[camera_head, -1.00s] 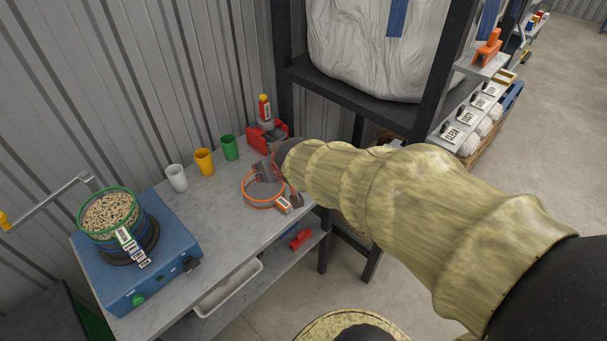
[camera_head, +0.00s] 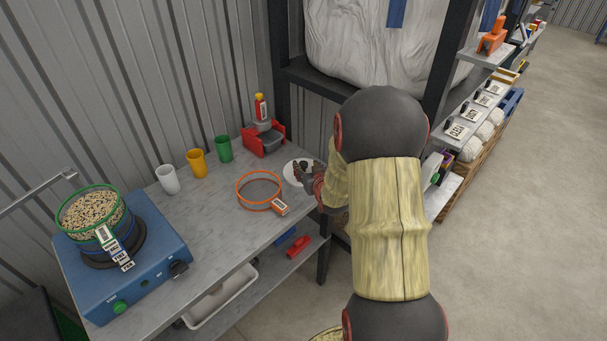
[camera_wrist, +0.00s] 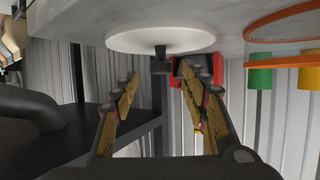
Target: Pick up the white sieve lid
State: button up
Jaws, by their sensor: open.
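The white sieve lid (camera_head: 291,178) lies flat on the grey bench near its right end, with a dark knob on top. It also shows in the wrist view as a white disc (camera_wrist: 140,38) with its knob (camera_wrist: 160,58). My gripper (camera_head: 307,172) is at the lid and hides its right part in the head view. In the wrist view my gripper (camera_wrist: 158,77) is open and empty. The knob lies ahead of its fingertips, roughly between the two fingers, and appears apart from them.
An orange-rimmed sieve (camera_head: 259,203) stands left of the lid. A red holder (camera_head: 264,140) with a bottle is behind. White (camera_head: 168,180), yellow (camera_head: 197,164) and green (camera_head: 224,149) cups stand along the wall. A blue shaker (camera_head: 150,262) is at left. A dark rack post rises at right.

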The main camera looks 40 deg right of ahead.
aim_at(305, 167)
jog(key=x, duration=0.2)
jog(key=b+x, duration=0.1)
jog(key=shift+w+f, duration=0.25)
jog(key=shift+f, duration=0.2)
jog(key=shift+w+d, duration=0.1)
jog(key=shift+w, duration=0.1)
jog(key=shift+c, duration=0.8)
grip_shut()
